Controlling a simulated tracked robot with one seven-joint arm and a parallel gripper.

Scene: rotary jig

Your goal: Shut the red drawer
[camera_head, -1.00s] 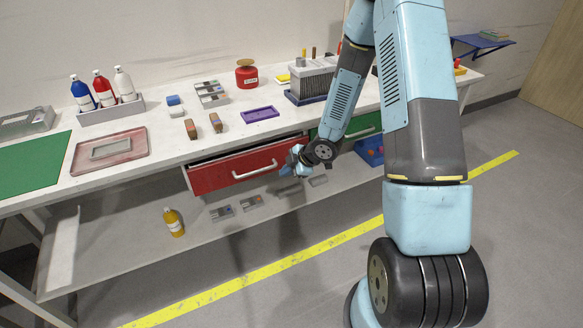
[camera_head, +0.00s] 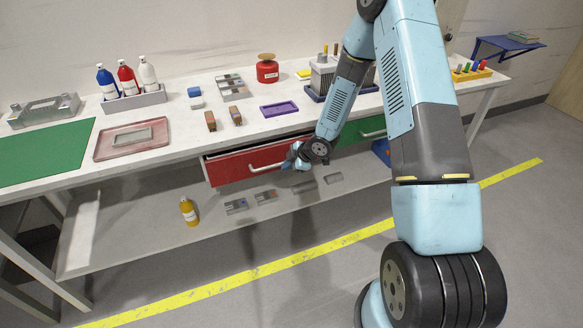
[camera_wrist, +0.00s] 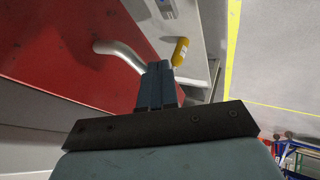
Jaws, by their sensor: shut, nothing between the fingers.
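The red drawer (camera_head: 232,166) under the workbench stands partly open, with a dark gap above its front. Its pale bar handle (camera_head: 265,168) is on the front. In the wrist view the red front (camera_wrist: 60,50) fills the upper left and the handle (camera_wrist: 118,52) passes behind the fingers. My gripper (camera_head: 291,164) is at the right end of the drawer front, beside the handle. In the wrist view its fingers (camera_wrist: 157,82) are together and empty. I cannot tell whether they touch the drawer or handle.
A green drawer (camera_head: 362,131) is to the right, partly behind my arm. The workbench top (camera_head: 185,140) holds bottles, a purple tray (camera_head: 279,109) and a red canister (camera_head: 267,71). A yellow bottle (camera_head: 188,211) stands on the lower shelf. The floor in front is clear.

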